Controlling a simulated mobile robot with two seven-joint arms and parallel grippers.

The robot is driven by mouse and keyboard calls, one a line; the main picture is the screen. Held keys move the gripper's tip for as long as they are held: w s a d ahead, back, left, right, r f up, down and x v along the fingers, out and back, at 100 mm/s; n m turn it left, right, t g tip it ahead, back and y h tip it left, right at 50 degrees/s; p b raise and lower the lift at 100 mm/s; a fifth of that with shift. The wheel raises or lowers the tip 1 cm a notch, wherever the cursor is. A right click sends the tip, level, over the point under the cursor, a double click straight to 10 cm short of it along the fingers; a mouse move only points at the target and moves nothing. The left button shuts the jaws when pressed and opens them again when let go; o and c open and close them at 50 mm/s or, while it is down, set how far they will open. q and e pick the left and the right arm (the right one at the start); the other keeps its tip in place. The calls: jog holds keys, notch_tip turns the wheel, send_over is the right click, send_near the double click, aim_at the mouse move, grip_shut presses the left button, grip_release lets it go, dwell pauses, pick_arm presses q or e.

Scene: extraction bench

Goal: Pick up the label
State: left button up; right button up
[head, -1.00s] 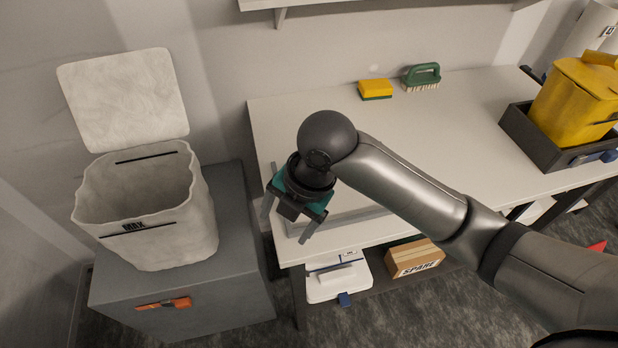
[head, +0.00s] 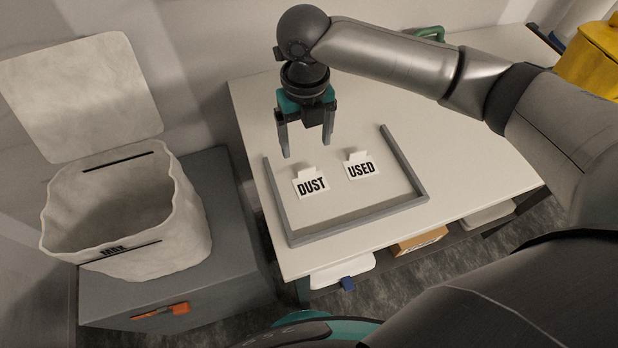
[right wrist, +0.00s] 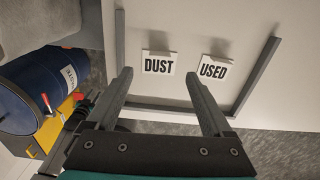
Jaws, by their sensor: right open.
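Two white labels lie on the bench inside a grey frame. The DUST label (head: 311,186) is on the left and the USED label (head: 361,170) is on the right, each with a small raised tab. In the right wrist view the DUST label (right wrist: 158,64) and the USED label (right wrist: 214,68) show ahead of the fingertips. My right gripper (head: 306,150) is open and empty, above the bench just behind the DUST label, apart from both. It also shows open in the right wrist view (right wrist: 158,80). My left gripper is not in view.
The grey frame (head: 340,225) borders the labels on three sides. A white bag bin with an open lid (head: 150,225) stands on a grey cabinet (head: 215,270) at left. A yellow container (head: 592,60) is at far right. The bench's right part (head: 470,150) is clear.

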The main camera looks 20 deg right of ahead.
aim_at(307, 170)
notch_tip(307, 170, down, 3)
jog(key=shift+f, duration=0.1)
jog(key=shift+f+b, duration=0.3)
jog(key=shift+f, duration=0.35)
notch_tip(307, 170, down, 5)
jog(key=shift+s+r+b, duration=0.1)
jog(key=shift+b, duration=0.4)
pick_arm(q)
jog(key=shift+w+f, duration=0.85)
pick_arm(e)
jog(key=shift+c, duration=1.4)
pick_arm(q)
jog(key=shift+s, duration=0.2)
pick_arm(e)
grip_shut()
